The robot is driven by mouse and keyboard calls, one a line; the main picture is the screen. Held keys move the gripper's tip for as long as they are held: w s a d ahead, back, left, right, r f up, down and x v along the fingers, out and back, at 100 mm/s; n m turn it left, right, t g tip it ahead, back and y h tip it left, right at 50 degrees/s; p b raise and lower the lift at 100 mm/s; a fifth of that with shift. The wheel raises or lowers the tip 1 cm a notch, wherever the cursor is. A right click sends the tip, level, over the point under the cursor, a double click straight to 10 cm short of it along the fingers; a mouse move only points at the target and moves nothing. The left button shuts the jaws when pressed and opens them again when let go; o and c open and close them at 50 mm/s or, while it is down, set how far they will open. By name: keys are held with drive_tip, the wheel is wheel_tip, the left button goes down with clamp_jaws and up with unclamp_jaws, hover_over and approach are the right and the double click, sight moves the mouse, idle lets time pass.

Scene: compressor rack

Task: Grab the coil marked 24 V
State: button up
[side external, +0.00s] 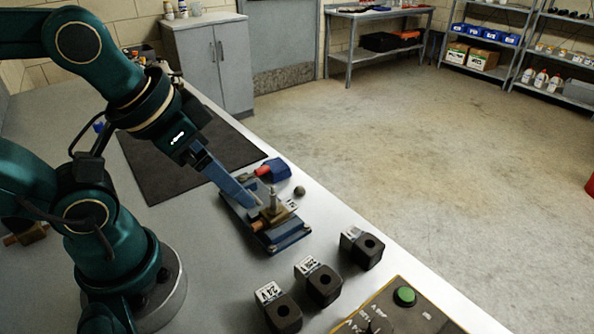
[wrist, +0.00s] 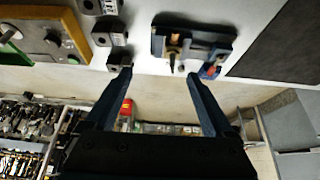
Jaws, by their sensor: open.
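Three black coils with white labels stand in a row on the bench. In the side view the label on the nearest coil (side external: 281,312) reads 24 V. The middle coil (side external: 322,285) and the far coil (side external: 364,250) have labels I cannot read surely. In the wrist view the row runs down the upper left; the top coil (wrist: 99,7), cut by the frame edge, appears to be the 24 V one. My gripper (side external: 256,202) is open and empty over the blue valve fixture, away from the coils. Its two fingers (wrist: 156,73) show apart in the wrist view.
The blue fixture (side external: 290,242) with an upright metal stem stands beyond the coils. A panel with a green button (side external: 404,296) stands right of the coils. A dark mat (side external: 165,172) lies behind.

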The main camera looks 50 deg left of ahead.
drive_tip(key=m+g, duration=0.4)
drive_tip(key=m, duration=1.2)
hover_over(278, 303)
drive_tip(key=w+a, duration=0.3)
wheel_tip(278, 303, down, 6)
drive_tip(key=r, duration=0.1)
drive_tip(key=s+d+f, duration=0.1)
drive_tip(key=s+d+f+m+g, duration=0.1)
drive_tip(key=f, duration=0.1)
drive_tip(key=s+d+f+m, duration=0.1)
drive_tip(key=f, duration=0.1)
drive_tip(key=shift+g, duration=0.3)
drive_tip(key=shift+s+f, duration=0.1)
drive_tip(key=shift+f, duration=2.45)
